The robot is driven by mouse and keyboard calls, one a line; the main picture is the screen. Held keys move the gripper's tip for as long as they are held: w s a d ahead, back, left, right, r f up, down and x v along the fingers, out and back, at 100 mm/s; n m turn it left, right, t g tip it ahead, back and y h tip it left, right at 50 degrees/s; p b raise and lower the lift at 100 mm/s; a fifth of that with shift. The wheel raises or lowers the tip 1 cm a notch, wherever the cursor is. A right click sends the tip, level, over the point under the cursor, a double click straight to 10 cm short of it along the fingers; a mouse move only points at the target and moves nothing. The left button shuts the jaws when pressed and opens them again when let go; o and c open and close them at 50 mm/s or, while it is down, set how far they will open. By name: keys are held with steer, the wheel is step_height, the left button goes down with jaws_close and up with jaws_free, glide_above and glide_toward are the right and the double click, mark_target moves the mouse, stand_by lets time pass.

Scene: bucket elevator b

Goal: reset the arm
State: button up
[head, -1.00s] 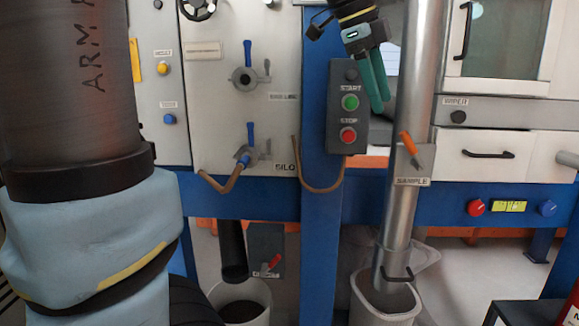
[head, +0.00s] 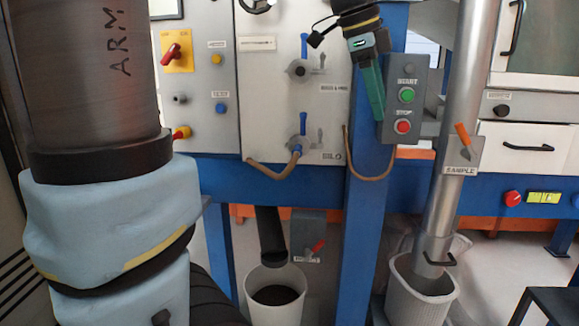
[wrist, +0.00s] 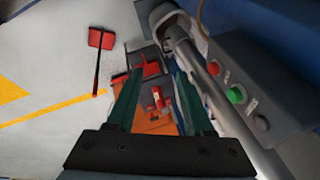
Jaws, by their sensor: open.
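My gripper (head: 374,112) hangs fingers-down at the top centre of the head view, just left of the START/STOP button box (head: 405,100). Its green fingers nearly overlap there. In the wrist view my gripper (wrist: 158,78) shows its two fingers spread apart with nothing held between them. Whether it touches the box or the blue post (head: 366,220) cannot be told. My arm fills the left of the head view.
A steel pipe with a SAMPLE lever (head: 464,140) runs into a white bin (head: 420,295) at right. A second bucket (head: 274,308) stands under a black spout (head: 270,235). A red-handled tool (wrist: 101,40) appears on the floor.

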steer(key=w+a+f+n+y+p, duration=0.2)
steer(key=w+a+f+n+p, duration=0.1)
steer(key=a+f+n, duration=0.75)
steer(key=s+a+f+n+y+p, duration=0.2)
steer(key=s+a+f+n, duration=0.5)
steer(key=a+f+n, duration=0.4)
steer(key=shift+a+f, duration=0.25)
steer(key=shift+a, duration=0.35)
steer(key=shift+n, duration=0.25)
